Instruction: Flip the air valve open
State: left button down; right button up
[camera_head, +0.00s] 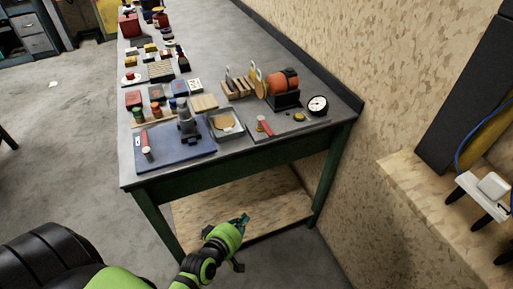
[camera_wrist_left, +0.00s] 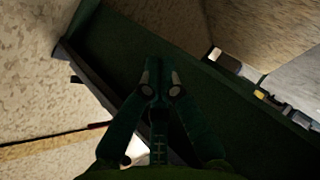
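A small red lever (camera_head: 265,125) with brass-coloured fittings lies on a grey plate near the right front corner of the workbench, beside a round dial gauge (camera_head: 317,105). It looks like the air valve, but it is small and I cannot read its position for certain. My left gripper (camera_head: 240,220) is low in front of the bench, below the tabletop and well apart from the lever. In the left wrist view its two fingers (camera_wrist_left: 161,78) come together at the tips, with nothing seen between them. My right gripper is not in view.
The workbench (camera_head: 165,179) has a dark front edge and a lower wooden shelf (camera_head: 195,215). A blue board (camera_head: 175,155) with another red-handled part, an orange cylinder (camera_head: 283,84) and several small items crowd the top. A speckled wall (camera_head: 400,70) closes the right side.

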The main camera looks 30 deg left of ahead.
pick_arm(q)
jog(key=a+r+n+t+y+b, duration=0.1)
jog(key=a+r+n+t, duration=0.1)
jog(key=r, duration=0.8)
jog(key=w+a+r+n+t+b, duration=0.1)
jog(key=a+r+n+t, duration=0.1)
jog(key=r, duration=0.8)
jog(key=shift+w+a+n+t+y, duration=0.2)
jog(key=shift+n+t+y, duration=0.2)
jog(key=shift+n+t, duration=0.45)
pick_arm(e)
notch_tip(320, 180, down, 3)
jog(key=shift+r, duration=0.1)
pick_arm(q)
jog(key=shift+r, duration=0.1)
jog(key=p, duration=0.2)
send_near(265, 130)
jog(key=w+a, duration=0.3)
jog(key=a, duration=0.1)
jog(key=shift+w+d, duration=0.6)
jog(key=shift+w, duration=0.2)
jog(key=shift+w+d, duration=0.55)
jog(key=shift+w, duration=0.3)
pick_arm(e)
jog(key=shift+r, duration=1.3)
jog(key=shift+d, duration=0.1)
